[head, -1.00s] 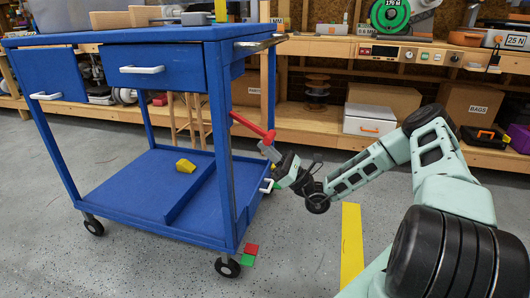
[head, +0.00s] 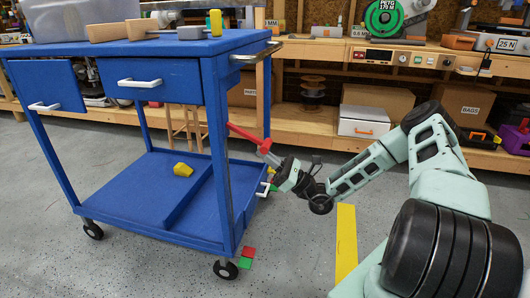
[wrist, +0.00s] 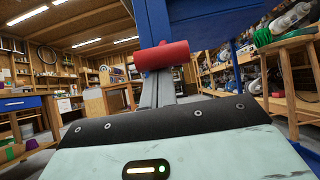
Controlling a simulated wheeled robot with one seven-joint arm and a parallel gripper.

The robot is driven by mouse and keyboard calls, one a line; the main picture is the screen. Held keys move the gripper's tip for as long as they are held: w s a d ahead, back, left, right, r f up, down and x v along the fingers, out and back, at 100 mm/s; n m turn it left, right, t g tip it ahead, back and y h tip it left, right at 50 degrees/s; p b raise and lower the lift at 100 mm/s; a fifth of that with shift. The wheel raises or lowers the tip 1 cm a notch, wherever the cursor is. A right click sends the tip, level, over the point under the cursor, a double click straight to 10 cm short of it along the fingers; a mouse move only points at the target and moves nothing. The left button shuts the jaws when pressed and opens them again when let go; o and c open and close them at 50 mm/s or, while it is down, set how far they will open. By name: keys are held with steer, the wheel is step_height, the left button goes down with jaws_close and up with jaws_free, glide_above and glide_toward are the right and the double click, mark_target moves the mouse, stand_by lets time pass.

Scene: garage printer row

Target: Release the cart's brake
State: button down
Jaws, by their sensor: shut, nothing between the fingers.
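The blue cart (head: 212,150) stands left of my arm in the head view. A red lever (head: 246,134) juts from its right side, sloping down toward my gripper (head: 270,157). My gripper is shut and empty, with its fingertips at or just under the lever's outer end. In the wrist view the lever's red, rounded end (wrist: 162,55) lies across the tips of my shut fingers (wrist: 158,90); I cannot tell whether they touch. A red patch (head: 248,251) and a green patch (head: 244,263) show beside the cart's near caster (head: 225,269).
A yellow block (head: 182,170) lies on the cart's lower shelf. The cart's top holds a grey bin, wooden pieces and a yellow cup (head: 215,22). A workbench (head: 320,120) with boxes runs behind. A yellow floor strip (head: 346,245) lies on open floor below my arm.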

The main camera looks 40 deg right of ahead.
steer(key=r+p, duration=0.1)
steer(key=p, duration=0.1)
steer(key=r+p, duration=0.1)
steer(key=p, duration=0.1)
steer(key=r+g+h+p, duration=0.1)
steer(key=p, duration=0.1)
steer(key=shift+s+d+r+p, duration=0.1)
steer(key=shift+s+d+p, duration=0.25)
steer(key=shift+s+d, duration=0.05)
step_height(320, 180, up, 8)
steer(key=r+g+h+p, duration=0.1)
steer(key=g+h+p, duration=0.45)
steer(key=p, duration=1.75)
glide_above(270, 146)
steer(key=shift+s+d+f+y, duration=0.15)
steer(key=shift+s+f+y, duration=0.1)
steer(key=shift+s+y, duration=0.2)
step_height(270, 146, down, 5)
steer(key=b, duration=0.3)
steer(key=r+v, duration=0.2)
steer(key=v, duration=0.7)
steer(key=shift+d, duration=0.2)
steer(key=shift+s+r, duration=0.1)
